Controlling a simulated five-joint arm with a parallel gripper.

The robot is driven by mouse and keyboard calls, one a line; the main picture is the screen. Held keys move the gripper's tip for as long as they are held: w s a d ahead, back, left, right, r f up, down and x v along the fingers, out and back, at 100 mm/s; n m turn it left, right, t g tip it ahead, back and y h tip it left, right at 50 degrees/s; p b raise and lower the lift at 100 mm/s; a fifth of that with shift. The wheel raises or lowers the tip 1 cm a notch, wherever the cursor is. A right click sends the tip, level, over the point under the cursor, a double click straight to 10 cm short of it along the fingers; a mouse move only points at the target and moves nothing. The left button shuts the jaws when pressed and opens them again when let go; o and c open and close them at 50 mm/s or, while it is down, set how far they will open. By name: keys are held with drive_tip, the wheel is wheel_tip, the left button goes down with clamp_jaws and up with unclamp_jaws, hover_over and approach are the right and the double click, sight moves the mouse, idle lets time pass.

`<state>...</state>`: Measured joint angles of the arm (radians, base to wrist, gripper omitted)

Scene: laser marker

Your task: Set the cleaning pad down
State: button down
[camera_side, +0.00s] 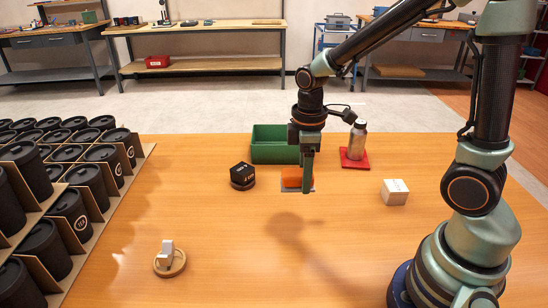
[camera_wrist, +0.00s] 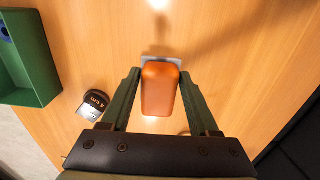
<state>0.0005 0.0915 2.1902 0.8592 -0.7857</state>
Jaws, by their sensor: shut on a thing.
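The cleaning pad (camera_wrist: 159,92) looks like an orange rounded block. In the wrist view it lies between the two green fingers of my gripper (camera_wrist: 160,78), which is shut on it. In the side view the orange pad (camera_side: 292,177) shows partly behind the fingers of my gripper (camera_side: 307,186), low over the table. A thin grey plate (camera_side: 297,188) lies below the pad, mostly covered; its edge also shows in the wrist view (camera_wrist: 164,60). I cannot tell whether the pad touches the plate.
A green bin (camera_side: 275,153) stands behind. A black item (camera_side: 242,176) is to the left, a white box (camera_side: 395,192) to the right. A metal bottle (camera_side: 357,140) stands on a red mat (camera_side: 354,164). Racked black canisters (camera_side: 65,210) fill the left. The front table is mostly clear around a round wooden base (camera_side: 170,270).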

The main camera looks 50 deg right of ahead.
wheel_tip(320, 180, up, 7)
drive_tip(key=shift+w+r, duration=0.1)
drive_tip(key=shift+r, duration=0.1)
drive_tip(key=w+a+r, duration=0.3)
drive_tip(key=w, duration=0.4)
hover_over(191, 218)
wheel_tip(191, 218, down, 3)
wheel_tip(191, 218, down, 19)
drive_tip(key=shift+f, duration=0.15)
drive_tip(key=shift+f, duration=0.1)
idle(0.3)
drive_tip(key=shift+c, duration=0.7)
unclamp_jaws()
